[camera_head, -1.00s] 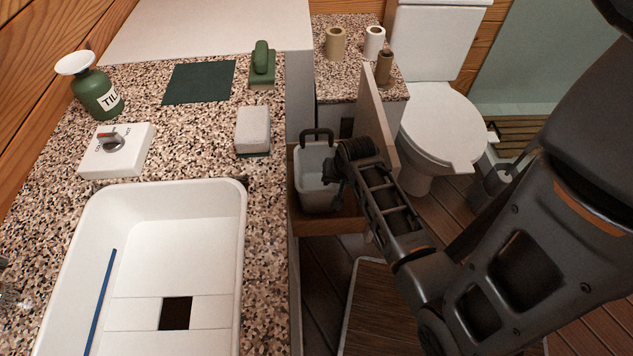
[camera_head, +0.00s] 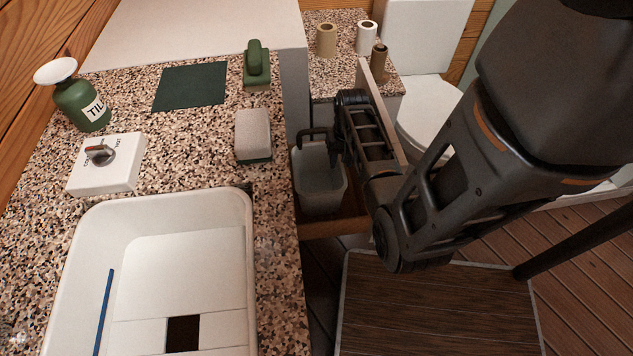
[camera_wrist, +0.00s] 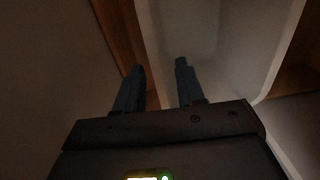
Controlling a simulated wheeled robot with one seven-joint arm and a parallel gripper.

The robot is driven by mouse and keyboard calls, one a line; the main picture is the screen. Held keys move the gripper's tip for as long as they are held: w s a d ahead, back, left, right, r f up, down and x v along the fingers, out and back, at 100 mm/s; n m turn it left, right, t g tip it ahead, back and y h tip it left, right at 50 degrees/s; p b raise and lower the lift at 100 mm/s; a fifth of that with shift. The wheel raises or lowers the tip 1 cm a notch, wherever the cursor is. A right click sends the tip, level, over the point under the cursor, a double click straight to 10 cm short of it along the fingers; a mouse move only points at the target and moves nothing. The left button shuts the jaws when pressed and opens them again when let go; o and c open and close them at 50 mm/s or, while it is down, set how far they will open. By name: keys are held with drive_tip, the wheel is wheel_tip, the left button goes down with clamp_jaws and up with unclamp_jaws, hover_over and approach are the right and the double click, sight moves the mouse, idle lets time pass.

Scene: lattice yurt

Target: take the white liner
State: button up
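The white liner (camera_head: 318,184) is an open, empty-looking bin, shaded greyish. It sits in the pulled-out wooden drawer (camera_head: 335,226) beside the counter, and a dark loop shows at its far side. My gripper (camera_wrist: 160,66) is open, its two fingers apart. In the wrist view the pale rim of the liner (camera_wrist: 215,45) passes between the fingers: one finger is over the inside, the other over the outer side by the wood. I cannot tell whether either finger touches the wall. In the head view the fingers are mostly hidden by my wrist.
The drawer's upright front panel (camera_head: 381,105) stands just right of my wrist. The speckled counter (camera_head: 205,150) with a white sink (camera_head: 75,290) lies to the left. A toilet (camera_head: 425,115) stands behind my arm. A brown mat (camera_head: 435,310) covers the floor in front.

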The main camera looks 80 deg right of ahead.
sight(339, 172)
drive_tip(key=f, duration=0.5)
drive_tip(key=shift+a+f, duration=0.3)
drive_tip(key=shift+f, duration=0.05)
drive_tip(key=shift+c, duration=0.3)
clamp_jaws()
